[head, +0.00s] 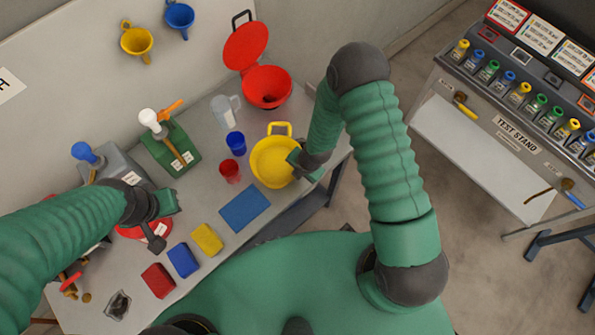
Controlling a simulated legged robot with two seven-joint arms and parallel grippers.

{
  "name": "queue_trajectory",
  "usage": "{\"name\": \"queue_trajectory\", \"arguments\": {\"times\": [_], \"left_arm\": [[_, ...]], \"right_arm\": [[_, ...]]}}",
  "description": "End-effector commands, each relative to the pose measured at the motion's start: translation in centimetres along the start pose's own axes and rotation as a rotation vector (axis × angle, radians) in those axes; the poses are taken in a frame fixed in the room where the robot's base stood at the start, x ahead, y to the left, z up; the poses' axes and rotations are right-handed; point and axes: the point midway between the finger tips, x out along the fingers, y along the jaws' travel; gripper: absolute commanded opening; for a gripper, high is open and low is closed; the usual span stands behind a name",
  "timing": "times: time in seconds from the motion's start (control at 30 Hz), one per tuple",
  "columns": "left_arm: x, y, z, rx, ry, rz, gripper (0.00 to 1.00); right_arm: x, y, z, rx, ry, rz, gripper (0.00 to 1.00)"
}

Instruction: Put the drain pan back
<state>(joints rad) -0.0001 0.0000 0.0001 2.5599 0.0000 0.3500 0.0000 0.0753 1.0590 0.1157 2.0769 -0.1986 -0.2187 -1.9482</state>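The drain pan appears to be the round yellow pan (268,165) with a squared handle at its back, on the workbench right of the blue and red cups. My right gripper (300,160) is at the pan's right rim, with a dark finger over or against the rim. The frame does not show whether it grips the rim. My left gripper (158,222) hangs over a red round object (130,231) on the left of the bench. Its fingers are seen from above, and I cannot tell their opening.
A flat blue rectangle (245,208) lies in front of the pan. A red lidded bucket (267,90), clear jug (224,110), blue cup (236,143) and red cup (229,171) stand nearby. Red, blue and yellow blocks line the front. A test stand (520,122) is at right.

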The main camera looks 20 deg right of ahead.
Motion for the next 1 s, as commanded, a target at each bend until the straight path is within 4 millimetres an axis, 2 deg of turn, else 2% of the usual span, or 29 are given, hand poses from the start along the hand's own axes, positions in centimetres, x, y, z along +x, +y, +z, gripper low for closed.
{"name": "queue_trajectory", "arguments": {"times": [0.47, 0.6, 0.7, 1.0], "left_arm": [[0.81, 0.00, 0.20, 0.000, 0.000, 0.000, 0.00], [0.71, 0.00, 0.17, 0.000, 0.000, 0.000, 0.00], [0.71, 0.00, 0.17, 0.000, 0.000, 0.000, 0.00], [0.75, 0.00, 0.18, 0.000, 0.000, 0.000, 0.00]], "right_arm": [[0.91, -0.23, 0.02, -0.001, 0.000, 0.001, 0.00], [0.82, -0.20, 0.02, -0.001, 0.000, 0.001, 0.18], [0.83, -0.20, 0.02, 0.000, 0.000, 0.000, 0.28], [0.66, -0.21, 0.02, 0.000, 0.000, -0.001, 0.28]]}}
